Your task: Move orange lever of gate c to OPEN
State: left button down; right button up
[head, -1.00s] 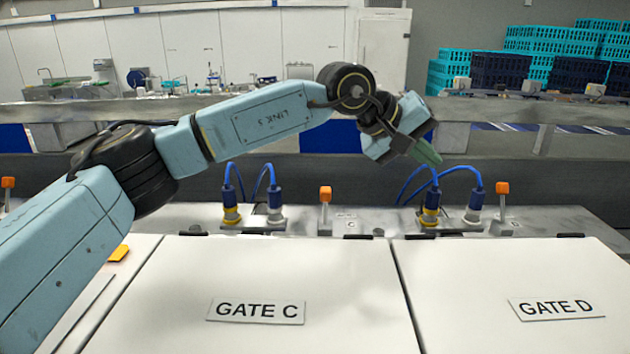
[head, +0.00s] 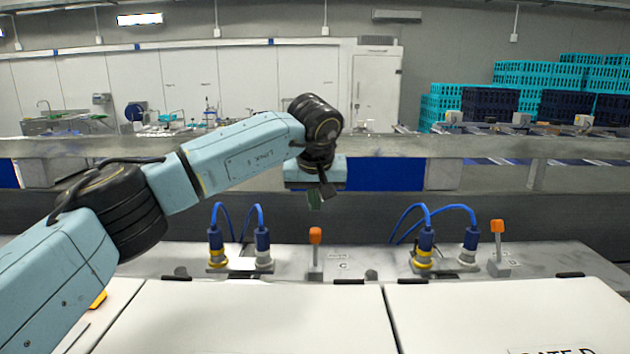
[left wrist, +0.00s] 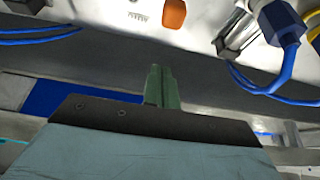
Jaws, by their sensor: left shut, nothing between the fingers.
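The orange lever of gate c (head: 315,236) stands upright on the grey panel behind the left white cover, beside a small plate marked C. Its orange knob (left wrist: 174,14) also shows at the top of the left wrist view. My left gripper (head: 315,202) points down just above the lever in the head view, apart from it. Its green fingers (left wrist: 159,84) are together and empty in the left wrist view. My right gripper is not in view.
Blue-cabled connectors (head: 263,250) stand left of the lever, and more connectors (head: 424,250) stand to its right. Another orange lever (head: 497,238) is further right. White covers (head: 240,320) lie in front. A grey rail (head: 400,146) runs behind.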

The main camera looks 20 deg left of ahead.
aim_at(315, 247)
pick_arm(q)
jog(key=shift+s+d+f+p, duration=0.2)
jog(key=shift+s+f+p, duration=0.2)
jog(key=shift+s+f, duration=0.35)
jog(key=shift+s+d+f+p, duration=0.2)
jog(key=shift+s+f+p, duration=0.15)
jog(key=shift+s+f, duration=0.3)
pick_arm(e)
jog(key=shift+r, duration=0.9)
